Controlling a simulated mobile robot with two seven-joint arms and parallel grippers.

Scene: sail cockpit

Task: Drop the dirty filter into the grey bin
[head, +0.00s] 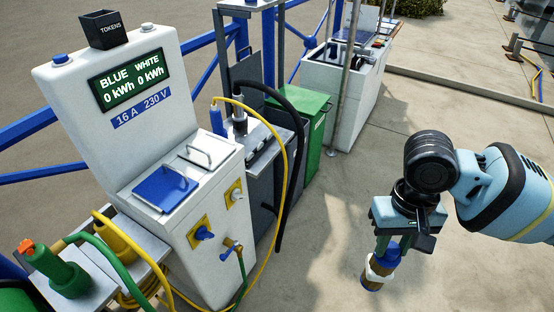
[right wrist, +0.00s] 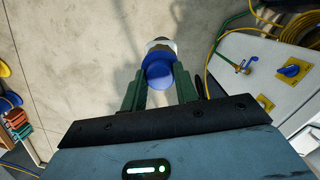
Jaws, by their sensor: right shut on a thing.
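My right gripper (head: 386,252) is at the right of the head view, over the concrete floor, pointing down. It is shut on the filter (head: 375,275), a small cylinder with white, brown and blue parts. In the right wrist view the filter's blue end (right wrist: 158,74) sits between the two dark green fingers (right wrist: 160,92). The filter hangs clear of any bin or surface. I cannot make out for sure which thing is the grey bin. A green bin (head: 309,112) stands behind the grey metal-topped unit (head: 264,142). My left gripper is not in view.
A white power pedestal (head: 205,250) with yellow sockets stands at the left. A yellow hose (head: 284,190) and a black hose (head: 301,150) loop beside it. Blue railings (head: 200,100) run behind. Open concrete floor (head: 330,210) lies between the pedestal and my right arm.

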